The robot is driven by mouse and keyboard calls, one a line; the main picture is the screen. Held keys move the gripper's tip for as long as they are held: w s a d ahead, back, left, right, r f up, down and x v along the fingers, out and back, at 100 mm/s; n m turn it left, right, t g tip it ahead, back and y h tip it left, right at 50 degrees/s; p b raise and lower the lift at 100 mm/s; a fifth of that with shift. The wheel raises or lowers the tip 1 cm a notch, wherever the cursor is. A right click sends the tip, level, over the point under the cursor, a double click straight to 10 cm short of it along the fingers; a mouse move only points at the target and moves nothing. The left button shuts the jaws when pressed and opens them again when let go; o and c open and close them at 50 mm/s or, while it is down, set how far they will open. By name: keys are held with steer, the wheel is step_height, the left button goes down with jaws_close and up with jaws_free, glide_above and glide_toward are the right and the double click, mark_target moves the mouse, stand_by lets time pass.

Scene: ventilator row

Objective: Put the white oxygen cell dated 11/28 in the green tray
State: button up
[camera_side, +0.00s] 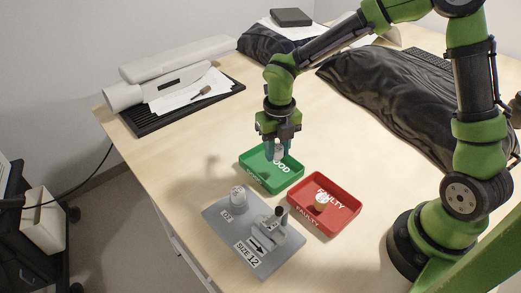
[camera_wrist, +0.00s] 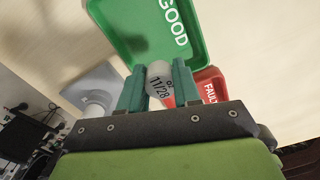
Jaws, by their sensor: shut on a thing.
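My gripper (camera_wrist: 159,84) is shut on a white oxygen cell (camera_wrist: 160,76) with "11/28" printed on it. In the side view the cell (camera_side: 278,151) is between my fingertips, over the green tray (camera_side: 258,184) marked "GOOD". Whether the cell touches the tray floor cannot be told. In the wrist view the green tray (camera_wrist: 118,32) is just beyond my fingertips.
A red tray (camera_side: 341,226) marked "FAULTY" stands right of the green one, with a small pale cell (camera_side: 321,203) in it. A grey plate (camera_side: 222,232) in front carries a white cylinder (camera_side: 238,197) and a grey fixture (camera_side: 272,233). Dark cloth (camera_side: 400,95) lies behind.

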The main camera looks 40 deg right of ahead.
steer(key=shift+w+a+f, duration=0.1)
steer(key=shift+w+a, duration=0.05)
steer(key=shift+w, duration=0.4)
steer(key=shift+w+a+f, duration=0.1)
steer(key=shift+w+a, duration=0.05)
steer(key=shift+w, duration=0.4)
steer(key=shift+w+f, duration=0.2)
steer(key=shift+w, duration=0.05)
steer(key=shift+f, duration=1.5)
steer(key=shift+f, duration=0.55)
steer(key=o, duration=1)
steer(key=shift+o, duration=0.2)
